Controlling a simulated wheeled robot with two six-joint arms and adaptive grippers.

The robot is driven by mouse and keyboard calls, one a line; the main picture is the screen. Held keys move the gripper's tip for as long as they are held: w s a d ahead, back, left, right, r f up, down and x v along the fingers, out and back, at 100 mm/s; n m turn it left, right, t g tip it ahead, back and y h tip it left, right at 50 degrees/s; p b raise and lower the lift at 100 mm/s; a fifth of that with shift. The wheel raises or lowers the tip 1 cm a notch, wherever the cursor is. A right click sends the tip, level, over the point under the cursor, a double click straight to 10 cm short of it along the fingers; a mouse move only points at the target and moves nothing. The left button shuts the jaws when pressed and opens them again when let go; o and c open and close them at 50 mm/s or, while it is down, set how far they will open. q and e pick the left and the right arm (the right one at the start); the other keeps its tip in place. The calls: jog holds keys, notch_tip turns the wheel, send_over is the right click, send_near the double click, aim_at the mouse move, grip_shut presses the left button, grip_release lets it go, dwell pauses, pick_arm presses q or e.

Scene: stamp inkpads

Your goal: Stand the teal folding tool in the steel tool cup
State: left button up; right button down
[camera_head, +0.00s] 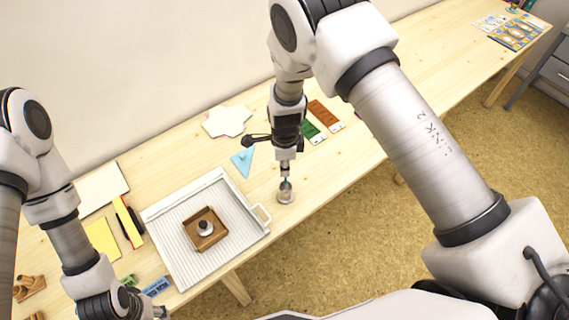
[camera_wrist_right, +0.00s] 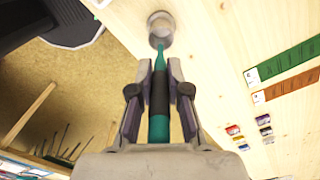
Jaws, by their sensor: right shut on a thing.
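My right gripper (camera_head: 286,164) points down over the table and is shut on the teal folding tool (camera_wrist_right: 159,128), which has a dark band around its middle. In the right wrist view the gripper's fingers (camera_wrist_right: 159,90) flank that band. The tool's teal tip points at the steel tool cup (camera_wrist_right: 161,28) and overlaps its rim. In the head view the small cup (camera_head: 286,196) stands upright near the table's front edge, right below the gripper. I cannot tell whether the tip is inside it. My left gripper (camera_head: 150,312) is cut off at the bottom edge.
A white ribbed tray (camera_head: 165,218) with a handle holds a wooden box (camera_head: 205,229) with a knobbed stamp, left of the cup. A blue triangle (camera_head: 243,161) lies behind. Green (camera_head: 312,133) and brown (camera_head: 325,114) strips lie to the right. The table around the cup is clear.

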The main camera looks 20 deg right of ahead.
jog(key=shift+w+f+b, duration=0.1)
jog(key=shift+f+b, duration=2.1)
jog(key=shift+f, duration=0.9)
jog(key=c, duration=1.1)
grip_release()
jog(key=shift+o, duration=0.2)
notch_tip(320, 180, up, 12)
jog(key=shift+r, duration=0.1)
